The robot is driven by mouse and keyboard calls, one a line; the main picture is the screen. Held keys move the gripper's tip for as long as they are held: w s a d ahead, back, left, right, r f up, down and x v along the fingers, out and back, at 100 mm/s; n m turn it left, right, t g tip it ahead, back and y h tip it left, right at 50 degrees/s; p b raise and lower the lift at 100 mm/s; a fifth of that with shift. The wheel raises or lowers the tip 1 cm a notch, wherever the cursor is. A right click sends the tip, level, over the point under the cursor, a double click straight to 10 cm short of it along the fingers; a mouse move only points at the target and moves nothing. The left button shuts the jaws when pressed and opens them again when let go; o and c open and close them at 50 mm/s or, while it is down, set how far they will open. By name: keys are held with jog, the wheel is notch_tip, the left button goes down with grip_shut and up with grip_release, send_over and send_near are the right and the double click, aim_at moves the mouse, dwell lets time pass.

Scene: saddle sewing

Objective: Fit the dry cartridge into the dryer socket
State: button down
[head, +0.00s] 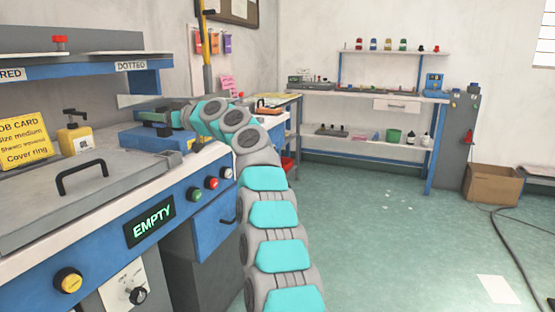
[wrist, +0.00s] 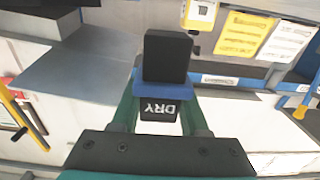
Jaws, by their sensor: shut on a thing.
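My gripper (wrist: 160,112) is shut on the dry cartridge (wrist: 167,56), a dark block with a blue band and the word DRY, upside down in the wrist view. The green fingers stand on either side of it. In the head view my gripper (head: 163,122) is at the far end of the left bench, above or beside a low blue box (head: 150,139); the cartridge is hard to make out there. I cannot pick out the dryer socket for sure in either view. A green EMPTY display (head: 151,221) is lit on the bench front.
A yellow bottle-like device (head: 76,135) and a yellow job card (head: 27,138) stand on the left bench (head: 50,212). A grey lid with a black handle (head: 81,176) lies nearer. A shelf unit (head: 385,95) and a cardboard box (head: 493,184) stand farther off. The floor at right is mostly clear.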

jog(key=shift+f+b, duration=1.25)
jog(key=shift+f, duration=2.7)
jog(key=shift+s+r, duration=0.1)
